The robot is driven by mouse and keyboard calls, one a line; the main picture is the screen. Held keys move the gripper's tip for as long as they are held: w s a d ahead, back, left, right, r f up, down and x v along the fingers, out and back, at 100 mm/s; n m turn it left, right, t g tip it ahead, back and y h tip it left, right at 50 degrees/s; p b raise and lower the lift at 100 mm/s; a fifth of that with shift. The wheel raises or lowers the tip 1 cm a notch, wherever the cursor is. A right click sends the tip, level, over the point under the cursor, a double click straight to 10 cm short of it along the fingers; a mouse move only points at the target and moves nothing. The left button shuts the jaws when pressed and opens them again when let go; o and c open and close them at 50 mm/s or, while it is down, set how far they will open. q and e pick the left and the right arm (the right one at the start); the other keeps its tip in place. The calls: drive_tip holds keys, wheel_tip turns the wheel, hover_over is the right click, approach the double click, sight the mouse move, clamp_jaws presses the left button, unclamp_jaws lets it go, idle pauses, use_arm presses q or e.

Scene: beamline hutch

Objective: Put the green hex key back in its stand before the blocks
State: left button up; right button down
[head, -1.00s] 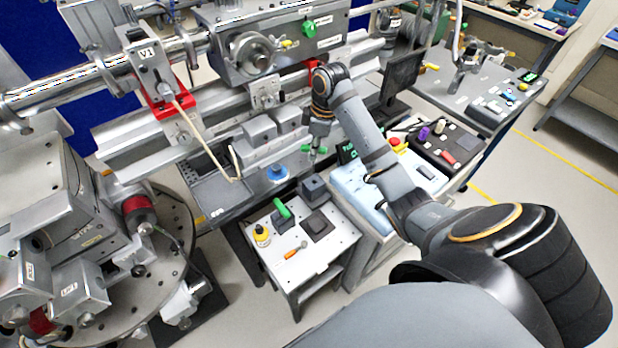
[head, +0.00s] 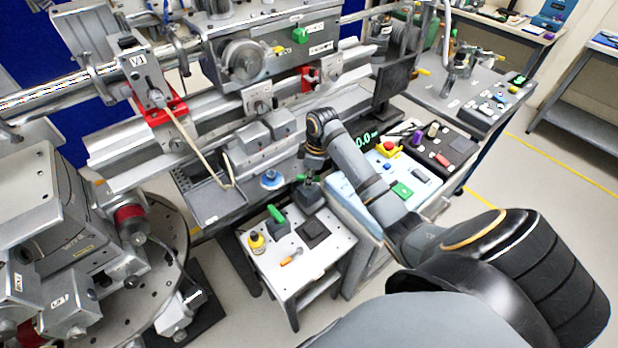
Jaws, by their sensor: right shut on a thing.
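My right gripper (head: 312,174) reaches in from the right, pointing down over the small white table. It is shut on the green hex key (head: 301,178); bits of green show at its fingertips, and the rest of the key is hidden. The dark grey block-shaped stand (head: 309,197) is directly below, at the table's back. The key's lower end is too small to tell whether it is inside the stand or just above it. Two grey blocks (head: 253,137) sit on the rail bench behind. My left gripper is not in view.
On the white table (head: 262,267) are a green-handled thing (head: 277,214), a yellow bottle (head: 256,243), an orange-handled tool (head: 291,257) and a dark flat pad (head: 312,233). A blue-white control box (head: 422,190) stands close on the right. A grey tray (head: 213,203) lies left.

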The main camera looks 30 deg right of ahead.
drive_tip(key=shift+f, duration=0.15)
drive_tip(key=c, duration=1.3)
unclamp_jaws()
drive_tip(key=r, duration=0.4)
drive_tip(key=d+r, duration=0.1)
drive_tip(key=r, duration=0.1)
drive_tip(key=shift+s+r+b, duration=0.25)
drive_tip(key=shift+r+b, duration=0.05)
drive_tip(key=r+p, duration=0.1)
drive_tip(key=r, duration=0.3)
drive_tip(key=r+p, duration=0.1)
drive_tip(key=shift+s+d+r+p, duration=0.2)
drive_tip(key=shift+s+r+p, duration=0.15)
drive_tip(key=shift+s+r, duration=0.05)
drive_tip(key=shift+f, duration=0.1)
